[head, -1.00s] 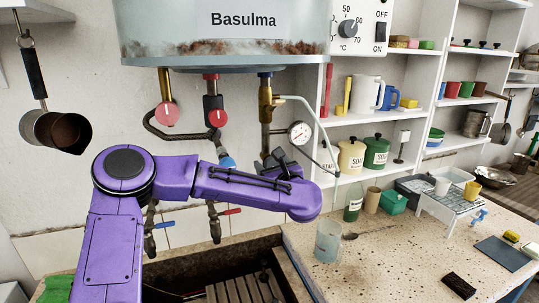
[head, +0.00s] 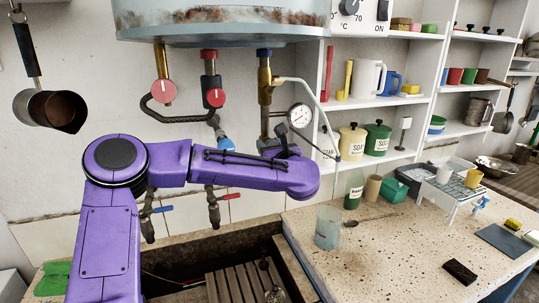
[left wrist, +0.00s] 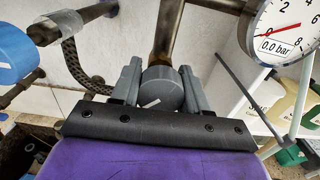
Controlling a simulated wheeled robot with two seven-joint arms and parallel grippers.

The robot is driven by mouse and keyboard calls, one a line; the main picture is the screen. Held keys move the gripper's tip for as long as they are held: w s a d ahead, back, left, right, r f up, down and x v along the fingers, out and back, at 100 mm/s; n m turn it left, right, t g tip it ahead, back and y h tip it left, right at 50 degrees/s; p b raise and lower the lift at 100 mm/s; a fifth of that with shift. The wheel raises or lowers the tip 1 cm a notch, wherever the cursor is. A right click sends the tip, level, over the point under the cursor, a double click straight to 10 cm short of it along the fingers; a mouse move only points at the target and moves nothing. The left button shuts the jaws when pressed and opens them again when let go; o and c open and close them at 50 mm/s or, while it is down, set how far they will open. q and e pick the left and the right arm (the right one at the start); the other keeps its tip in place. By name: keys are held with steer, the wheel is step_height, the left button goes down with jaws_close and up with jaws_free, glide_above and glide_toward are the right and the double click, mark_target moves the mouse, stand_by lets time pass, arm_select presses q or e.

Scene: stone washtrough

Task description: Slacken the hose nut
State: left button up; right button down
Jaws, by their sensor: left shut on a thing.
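My left gripper (left wrist: 159,88) is shut on a round grey nut (left wrist: 162,86) with a white mark on its face. One finger lies on each side of it in the left wrist view. The nut sits at the lower end of a brass pipe (left wrist: 167,35). In the head view my left gripper (head: 276,140) is below the right-hand brass valve (head: 264,80), and my own wrist and fingers largely hide the nut there. My right gripper is not in view.
A pressure gauge (head: 300,115) stands close right of the gripper; its display reads 0.0 bar. A blue knob (left wrist: 14,55) and a braided hose (left wrist: 80,65) lie to the left. The trough (head: 190,255) is below, and a glass beaker (head: 328,228) stands on the counter.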

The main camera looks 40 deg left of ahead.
arm_select(q)
steer(key=o, duration=1.1)
steer(key=shift+c, duration=0.2)
steer(key=shift+d, duration=0.1)
steer(key=b+v, duration=0.4)
steer(key=v, duration=0.6)
steer(key=shift+b, duration=0.3)
steer(key=shift+d, duration=0.1)
